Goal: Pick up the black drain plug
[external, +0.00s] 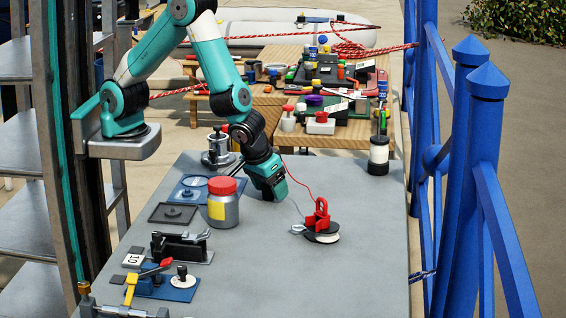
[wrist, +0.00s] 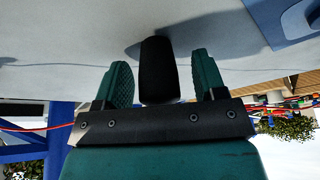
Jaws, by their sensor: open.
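In the wrist view a black, rounded block-like piece (wrist: 158,68), which looks like the drain plug, stands on the grey table between my two green fingers. My gripper (wrist: 163,78) is open, with one finger on each side of the piece and a small gap showing at each side. In the external view my gripper (external: 272,196) points down at the middle of the grey table, very low over it. The plug is hidden there behind the gripper.
A jar with a red lid (external: 223,203) stands just left of my gripper. A red shackle on a black-and-white reel (external: 321,223) lies to the right, with a thin red cord. A blue plate (external: 187,190) is behind the jar. The table's front right is clear.

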